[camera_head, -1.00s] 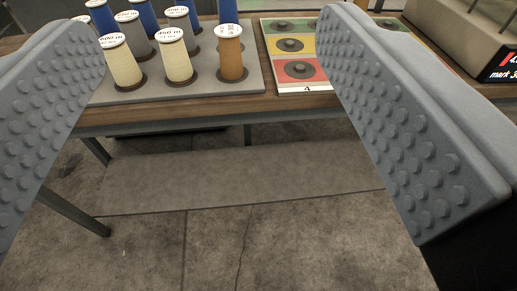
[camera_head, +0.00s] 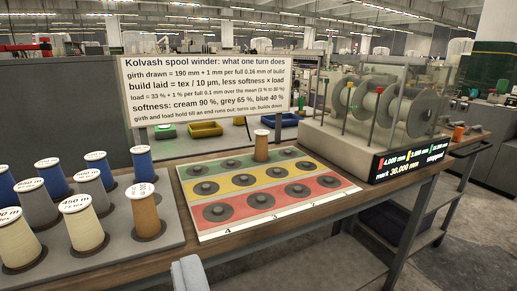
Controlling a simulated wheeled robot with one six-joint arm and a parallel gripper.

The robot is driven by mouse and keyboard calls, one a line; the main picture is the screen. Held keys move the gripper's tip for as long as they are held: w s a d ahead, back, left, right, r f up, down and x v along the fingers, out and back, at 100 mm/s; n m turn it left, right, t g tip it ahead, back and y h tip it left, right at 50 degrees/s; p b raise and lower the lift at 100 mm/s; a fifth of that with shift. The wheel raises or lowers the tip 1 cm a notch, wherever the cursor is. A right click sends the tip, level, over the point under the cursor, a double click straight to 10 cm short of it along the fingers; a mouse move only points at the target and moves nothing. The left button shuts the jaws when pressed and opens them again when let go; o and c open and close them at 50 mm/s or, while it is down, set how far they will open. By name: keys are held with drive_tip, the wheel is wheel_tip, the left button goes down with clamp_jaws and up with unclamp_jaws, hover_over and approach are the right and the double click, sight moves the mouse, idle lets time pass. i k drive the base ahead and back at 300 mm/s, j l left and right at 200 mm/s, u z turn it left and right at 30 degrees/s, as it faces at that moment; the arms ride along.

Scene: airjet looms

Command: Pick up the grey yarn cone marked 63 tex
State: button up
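Two grey yarn cones stand upright in the left rack: one nearer (camera_head: 40,208) and one farther right (camera_head: 95,192). The print on their labels is too small to read, so I cannot tell which is marked 63 tex. Cream cones (camera_head: 83,228) stand in front of them and blue cones (camera_head: 143,163) behind. A brown cone (camera_head: 146,218) stands at the rack's right end. A grey piece at the bottom edge (camera_head: 187,273) may be part of my gripper; both fingertips are not shown, so its opening cannot be told.
The grey rack (camera_head: 170,240) sits on a wooden table. Right of it lies a board with green, yellow and red rows (camera_head: 240,182) of pegs; a brown cone (camera_head: 261,150) stands on its green row. Behind is a text sign (camera_head: 205,90); at right, a winder with spools (camera_head: 375,110).

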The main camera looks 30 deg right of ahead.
sight(261, 145)
drive_tip(key=i+l+z, duration=0.2)
drive_tip(key=i, duration=0.2)
drive_tip(key=i+l+z, duration=0.2)
drive_tip(key=i, duration=0.25)
drive_tip(key=i+l+z, duration=0.2)
drive_tip(key=i, duration=0.2)
drive_tip(key=j, duration=0.1)
